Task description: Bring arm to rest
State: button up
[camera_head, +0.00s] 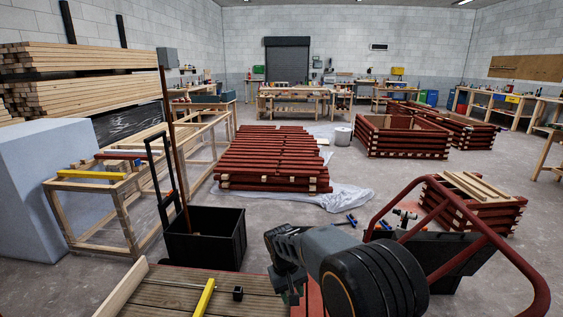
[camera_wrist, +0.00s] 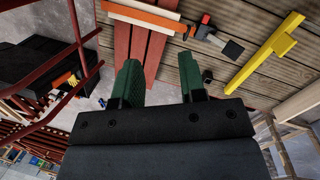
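My gripper (camera_head: 291,294) is over a plank-topped surface (camera_head: 170,288) at the bottom of the head view, pointing down. In the wrist view my gripper (camera_wrist: 159,60) has its two green fingers spread apart, with nothing between them. Red painted battens (camera_wrist: 138,48) lie on the planks beyond the left finger. A small black block (camera_wrist: 207,76) is close to the right finger's tip and also shows in the head view (camera_head: 238,293). My arm's dark wrist hides part of the surface in the head view.
A yellow bar (camera_wrist: 265,55) and a hammer-like tool (camera_wrist: 228,46) lie on the planks. A black bin (camera_head: 205,240) stands left, beside a timber frame (camera_head: 122,215). Red batten stacks (camera_head: 270,160) occupy the middle floor. A red tubular frame (camera_head: 465,262) is right of my arm.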

jog(key=s+d+r+m+t+p, duration=0.1)
jog(key=s+d+r+p, duration=0.3)
jog(key=r, duration=0.5)
jog(key=s+d+r+m+t+y+p, duration=0.1)
jog(key=s+d+r+t+p, duration=0.1)
jog(key=s+d+r+p, duration=0.3)
jog(key=s+d+r+m+t+p, duration=0.1)
jog(key=s+d+r+p, duration=0.3)
jog(key=r, duration=1.1)
jog(key=s+m+p, duration=0.1)
jog(key=s+p, duration=0.2)
jog(key=s, duration=0.2)
jog(key=shift+d+y, duration=0.3)
jog(key=shift+y, duration=0.1)
jog(key=shift+c, duration=0.3)
